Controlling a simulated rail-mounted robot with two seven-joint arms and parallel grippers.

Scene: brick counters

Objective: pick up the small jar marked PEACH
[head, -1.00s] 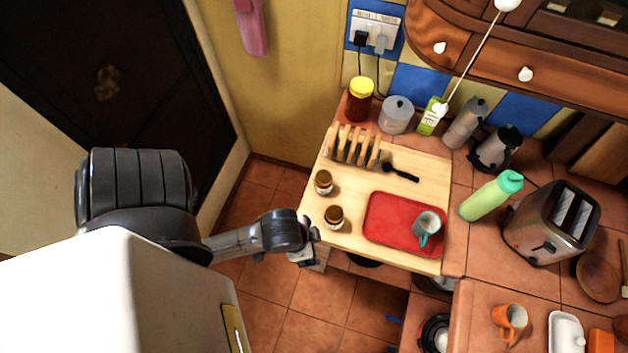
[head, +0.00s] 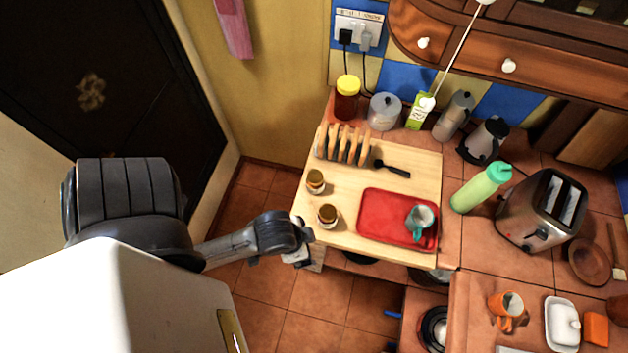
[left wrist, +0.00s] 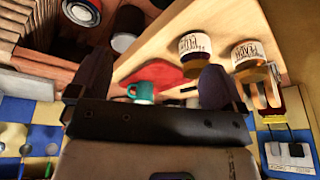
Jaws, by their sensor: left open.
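Two small jars with brown lids stand on the wooden board (head: 345,240). The one by the toast rack (head: 316,181) shows in the left wrist view as the right-hand jar (left wrist: 250,52), and its label seems to read PEACH. The other jar (head: 327,216), nearer the red tray, also shows in the left wrist view (left wrist: 194,43); its label is hard to read. My left gripper (head: 300,256) is open and empty, just off the board's front left edge, apart from both jars. In the left wrist view its fingers (left wrist: 155,62) frame a teal cup. My right gripper is out of view.
The red tray (head: 376,228) holds a grey and teal cup (head: 419,219). The toast rack (head: 342,146) and a black utensil (head: 392,169) lie behind the jars. A green bottle (head: 481,187) and toaster (head: 542,209) stand to the right. Board surface around the jars is clear.

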